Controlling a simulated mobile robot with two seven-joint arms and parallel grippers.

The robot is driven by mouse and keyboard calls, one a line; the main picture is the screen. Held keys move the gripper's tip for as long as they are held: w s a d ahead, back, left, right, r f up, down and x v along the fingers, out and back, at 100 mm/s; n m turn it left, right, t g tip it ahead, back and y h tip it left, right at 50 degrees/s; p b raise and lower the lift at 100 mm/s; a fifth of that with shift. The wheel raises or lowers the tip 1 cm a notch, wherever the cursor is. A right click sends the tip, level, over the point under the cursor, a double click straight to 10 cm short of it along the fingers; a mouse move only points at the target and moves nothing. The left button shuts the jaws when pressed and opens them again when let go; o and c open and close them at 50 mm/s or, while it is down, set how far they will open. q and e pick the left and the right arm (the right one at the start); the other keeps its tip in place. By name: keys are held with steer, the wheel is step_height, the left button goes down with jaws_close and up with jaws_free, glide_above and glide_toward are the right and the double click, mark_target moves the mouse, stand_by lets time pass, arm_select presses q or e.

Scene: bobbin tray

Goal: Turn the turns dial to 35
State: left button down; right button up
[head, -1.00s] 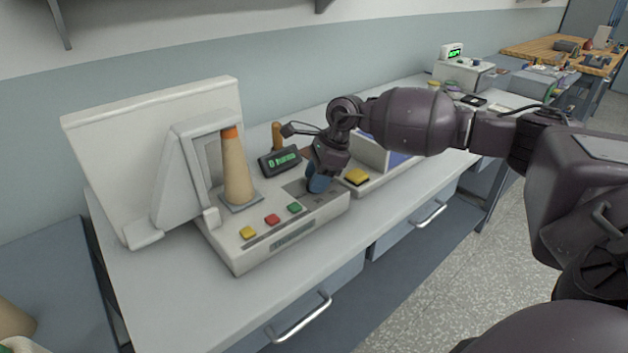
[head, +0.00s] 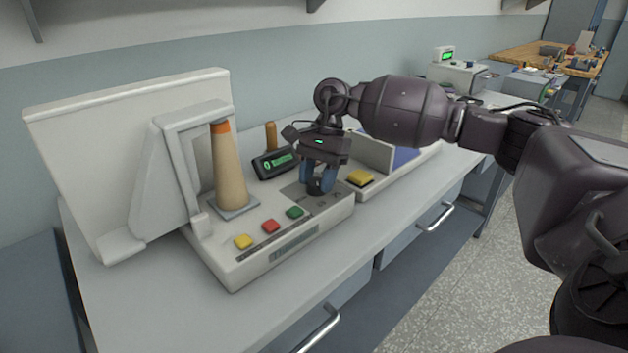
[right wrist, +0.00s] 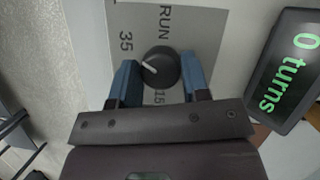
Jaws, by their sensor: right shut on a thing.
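The turns dial (right wrist: 160,67) is a round black knob with a white pointer line on a grey plate marked 35, RUN and 15. In the right wrist view the pointer aims up and left, roughly toward the 35. My right gripper (right wrist: 159,78) has its blue fingers on either side of the knob and is shut on it. In the head view the gripper (head: 318,184) points down at the winder's top, largely hiding the dial. The small display (right wrist: 289,75) reads "0 turns". My left gripper is not in view.
The white winder base (head: 228,268) carries a tan cone (head: 229,178) and yellow (head: 243,242), red (head: 270,226) and green (head: 294,212) buttons. A yellow block (head: 360,177) lies just right of the gripper. The bench front (head: 140,310) is clear.

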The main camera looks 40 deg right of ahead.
stand_by(0.5)
steer(key=o, duration=0.9)
steer(key=v, duration=1.1)
steer(key=shift+a, duration=0.1)
